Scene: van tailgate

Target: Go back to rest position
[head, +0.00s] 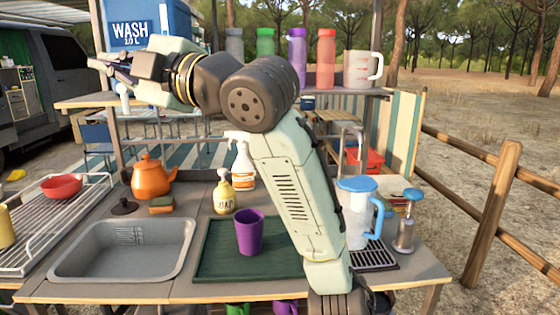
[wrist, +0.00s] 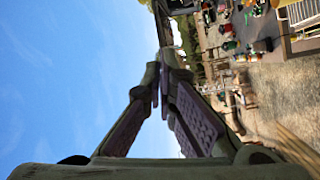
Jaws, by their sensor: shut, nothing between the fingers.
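My gripper (head: 98,66) is at the upper left in the head view, raised above the counter in front of the blue wash container (head: 150,22). My arm rises from the lower right and bends over to the left. In the wrist view my gripper (wrist: 162,65) has its fingertips together with nothing between them, against sky and distant ground. It touches nothing that I can see.
A purple cup (head: 250,232) stands on the green mat (head: 212,262) beside the sink (head: 125,250). An orange kettle (head: 152,178), a soap bottle (head: 223,192), a spray bottle (head: 242,162) and a blue-lidded pitcher (head: 355,215) stand around. The shelf (head: 92,102) lies close below my gripper.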

